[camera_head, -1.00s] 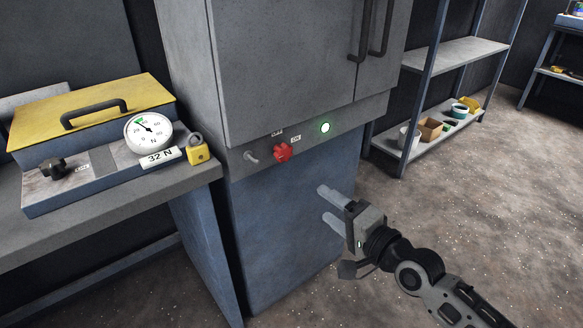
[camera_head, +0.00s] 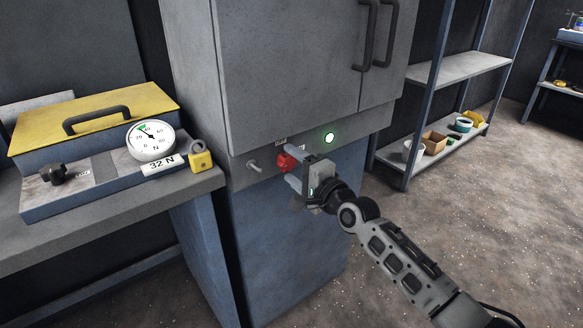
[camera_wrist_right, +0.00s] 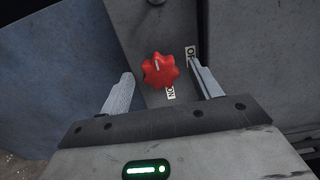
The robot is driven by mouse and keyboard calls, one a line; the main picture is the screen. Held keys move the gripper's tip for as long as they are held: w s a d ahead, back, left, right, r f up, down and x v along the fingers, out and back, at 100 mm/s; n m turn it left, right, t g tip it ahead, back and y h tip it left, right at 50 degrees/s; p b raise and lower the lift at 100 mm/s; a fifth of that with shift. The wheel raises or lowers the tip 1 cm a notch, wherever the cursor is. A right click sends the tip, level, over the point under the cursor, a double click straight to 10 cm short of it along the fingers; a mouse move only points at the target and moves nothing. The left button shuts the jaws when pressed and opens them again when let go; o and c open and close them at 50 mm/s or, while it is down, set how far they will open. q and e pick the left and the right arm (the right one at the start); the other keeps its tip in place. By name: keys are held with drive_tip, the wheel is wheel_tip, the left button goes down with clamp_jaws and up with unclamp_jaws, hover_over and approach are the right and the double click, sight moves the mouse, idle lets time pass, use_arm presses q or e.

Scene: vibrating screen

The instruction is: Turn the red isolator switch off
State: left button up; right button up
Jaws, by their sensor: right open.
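The red isolator switch (camera_head: 285,161) is a lobed red knob on the grey panel strip below the cabinet doors. In the right wrist view the knob (camera_wrist_right: 160,70) shows a pale pointer mark, with an ON label (camera_wrist_right: 171,93) and a partly hidden OFF label (camera_wrist_right: 190,54) beside it. My right gripper (camera_head: 290,166) is open at the knob in the head view. In the wrist view its two fingers stand on either side of the knob, with gaps; I cannot tell whether either touches it. My left gripper is not in view.
A lit green-ringed lamp (camera_head: 329,138) and a small metal toggle (camera_head: 254,166) flank the knob. A bench at left holds a yellow-lidded box (camera_head: 95,112), a gauge (camera_head: 150,140) and a yellow padlock (camera_head: 201,160). Shelving (camera_head: 460,68) stands at right; the floor before it is clear.

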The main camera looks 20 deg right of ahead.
drive_tip(key=shift+w+a, duration=0.2)
drive_tip(key=shift+w, duration=0.25)
drive_tip(key=c, duration=0.9)
